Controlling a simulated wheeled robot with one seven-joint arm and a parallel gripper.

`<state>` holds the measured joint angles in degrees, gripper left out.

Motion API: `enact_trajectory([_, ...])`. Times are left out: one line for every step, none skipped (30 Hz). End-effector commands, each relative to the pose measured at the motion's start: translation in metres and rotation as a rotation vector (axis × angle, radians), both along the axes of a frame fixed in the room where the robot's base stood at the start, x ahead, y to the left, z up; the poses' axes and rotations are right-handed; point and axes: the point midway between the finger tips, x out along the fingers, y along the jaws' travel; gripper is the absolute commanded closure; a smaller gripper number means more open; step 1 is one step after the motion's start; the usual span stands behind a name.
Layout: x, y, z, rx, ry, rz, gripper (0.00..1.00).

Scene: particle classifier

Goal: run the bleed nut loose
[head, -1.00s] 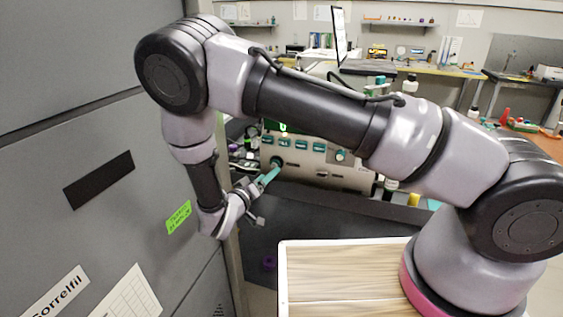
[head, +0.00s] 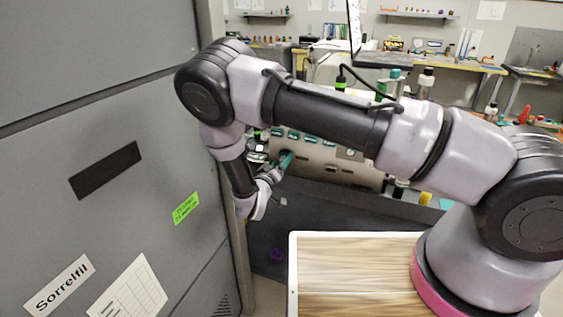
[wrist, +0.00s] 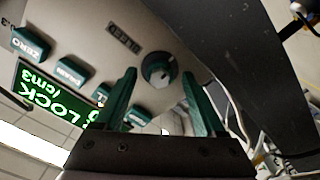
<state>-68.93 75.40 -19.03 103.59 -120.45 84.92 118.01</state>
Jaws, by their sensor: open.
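The bleed nut looks like a round grey knob (wrist: 158,70) on the beige front panel of the classifier, beside a small dark label (wrist: 125,38) seen upside down. My gripper (wrist: 159,77) has two teal fingers, spread apart. In the wrist view the knob shows between and just past the fingertips, with a gap on each side. I cannot tell whether the tips reach around it. In the head view my gripper (head: 286,160) points at the lower front of the classifier (head: 318,155), and my arm covers part of the panel.
Teal buttons (wrist: 74,74) and a lit green display (wrist: 50,102) sit beside the knob. A dark surface (wrist: 228,40) runs close to the panel. A grey cabinet (head: 100,220) stands close left of my arm in the head view.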

Motion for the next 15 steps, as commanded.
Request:
enact_trajectory([0.002,-0.0008,-0.0001,0.0,0.0,0.0,0.28])
enact_trajectory([0.0025,-0.0009,-0.0001,0.0,0.0,0.0,0.28])
enact_trajectory([0.003,-0.0011,-0.0001,0.0,0.0,0.0,0.28])
enact_trajectory([0.0031,-0.0011,-0.0001,0.0,0.0,0.0,0.28])
enact_trajectory([0.0031,-0.001,-0.0001,0.0,0.0,0.0,0.28])
enact_trajectory([0.003,-0.001,-0.0001,0.0,0.0,0.0,0.28])
enact_trajectory([0.003,-0.001,-0.0001,0.0,0.0,0.0,0.28])
enact_trajectory([0.003,-0.0011,0.0,0.0,0.0,0.0,0.28])
enact_trajectory([0.0029,-0.0011,0.0,0.0,0.001,-0.001,0.28])
enact_trajectory([0.0029,-0.0011,0.0,0.0,0.001,-0.001,0.39])
enact_trajectory([0.0028,-0.001,0.0,0.0,0.001,-0.001,0.51])
enact_trajectory([0.0028,-0.001,0.0,0.0,0.001,-0.001,0.66])
enact_trajectory([0.0028,-0.001,0.0,0.0,0.001,-0.001,0.78])
enact_trajectory([0.0027,-0.0009,0.0001,0.0,0.001,-0.001,0.89])
enact_trajectory([0.0027,-0.001,0.0,0.0,0.001,-0.001,1.0])
